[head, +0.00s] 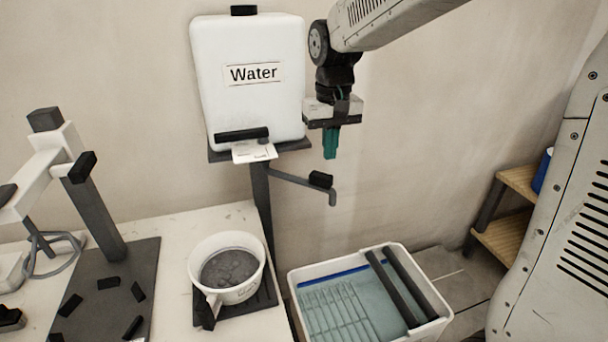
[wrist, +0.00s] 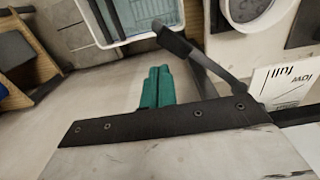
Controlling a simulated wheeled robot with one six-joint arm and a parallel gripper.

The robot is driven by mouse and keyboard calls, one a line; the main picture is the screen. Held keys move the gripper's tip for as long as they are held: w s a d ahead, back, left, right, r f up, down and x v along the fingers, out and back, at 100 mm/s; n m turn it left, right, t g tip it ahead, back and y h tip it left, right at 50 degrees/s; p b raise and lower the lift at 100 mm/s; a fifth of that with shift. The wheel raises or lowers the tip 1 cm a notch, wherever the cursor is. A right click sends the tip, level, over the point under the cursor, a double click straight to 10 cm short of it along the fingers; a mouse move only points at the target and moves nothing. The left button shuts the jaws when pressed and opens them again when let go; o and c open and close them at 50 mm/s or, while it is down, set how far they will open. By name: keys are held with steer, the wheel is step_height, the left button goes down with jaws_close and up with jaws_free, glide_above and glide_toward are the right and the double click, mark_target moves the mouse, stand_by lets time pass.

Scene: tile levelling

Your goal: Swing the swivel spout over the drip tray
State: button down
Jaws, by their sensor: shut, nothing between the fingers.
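The swivel spout (head: 292,180) is a thin grey pipe reaching right from below the water tank (head: 247,85). It has a black knob (head: 320,180) near its bent-down tip. In the wrist view the spout (wrist: 212,68) shows with its knob (wrist: 172,40); its tip appears near the white tub's rim. A dark ribbed tray (head: 262,299), which looks like the drip tray, lies on the table under a white bucket (head: 227,268) of grey mix. The spout points away from it. My gripper (head: 331,155) has teal fingers shut and empty, apart from the knob and seemingly above it.
A white tub (head: 437,325) with teal water, a grid and dark rollers stands right of the table. A dark stand (head: 95,215) with a white arm is at left. A card (head: 254,151) hangs below the tank. A wooden shelf (head: 519,180) stands at right by the wall.

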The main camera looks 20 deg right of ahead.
mark_target(298, 182)
steer(key=shift+f, duration=0.1)
stand_by(0.6)
step_height(298, 182, down, 3)
steer(key=shift+f, duration=0.1)
stand_by(0.5)
steer(key=shift+a, duration=0.1)
steer(key=s+a, duration=0.2)
steer(key=s, duration=0.1)
steer(key=shift+s+a, duration=0.1)
steer(key=shift+a, duration=0.35)
stand_by(0.3)
